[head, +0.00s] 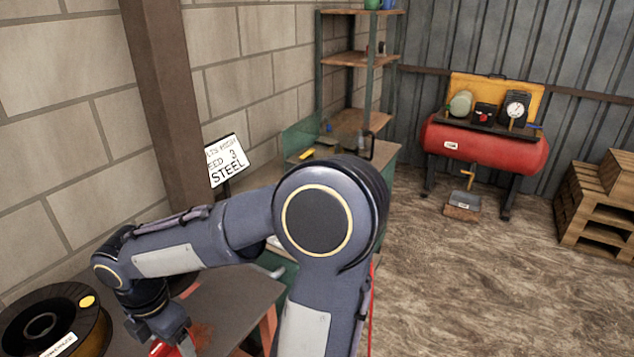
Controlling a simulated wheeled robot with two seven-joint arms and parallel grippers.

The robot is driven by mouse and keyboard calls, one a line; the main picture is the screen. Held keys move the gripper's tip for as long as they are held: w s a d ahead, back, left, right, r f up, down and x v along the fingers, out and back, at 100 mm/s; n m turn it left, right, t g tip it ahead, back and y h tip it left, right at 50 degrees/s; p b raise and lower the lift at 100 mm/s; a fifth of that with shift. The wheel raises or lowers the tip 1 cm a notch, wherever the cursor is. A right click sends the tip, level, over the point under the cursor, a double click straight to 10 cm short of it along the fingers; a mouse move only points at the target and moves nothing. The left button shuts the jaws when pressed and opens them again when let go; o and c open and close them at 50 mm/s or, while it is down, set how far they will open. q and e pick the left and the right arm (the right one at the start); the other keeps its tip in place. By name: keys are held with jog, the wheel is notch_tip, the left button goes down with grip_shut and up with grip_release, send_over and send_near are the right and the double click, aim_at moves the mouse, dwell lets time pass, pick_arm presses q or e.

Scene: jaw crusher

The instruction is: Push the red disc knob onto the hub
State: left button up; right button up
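One of my arms rises from the bottom middle and bends left across the head view; I take it to be the right one. Its gripper (172,346) hangs low over the dark bench at the bottom left and is partly cut off by the frame edge. Bright red parts show at its lower end. I cannot tell whether these belong to the red disc knob, the gripper or a machine. The fingers are not clear enough to tell open from shut. I cannot make out the hub. My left gripper is not in view.
A dark spool (85,322) with a yellow sticker stands left of the gripper. A white sign (227,160) stands behind my forearm, near a brown steel column (160,90). A red compressor (490,150), wooden pallets (598,210) and open floor lie to the right.

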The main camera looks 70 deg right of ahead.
jog(key=w+a+f+m, duration=0.2)
jog(key=w+a+m, duration=0.1)
jog(key=w+m, duration=0.1)
jog(key=w+a+f+m+p, duration=0.1)
jog(key=w+a+f+m, duration=0.2)
jog(key=m, duration=0.3)
jog(key=w+a+f+m+p, duration=0.1)
jog(key=w+a+f+m, duration=0.1)
jog(key=w+a+m, duration=0.2)
jog(key=shift+w+a+f+m, duration=0.1)
jog(key=shift+w+f+m, duration=0.2)
jog(key=shift+m, duration=0.7)
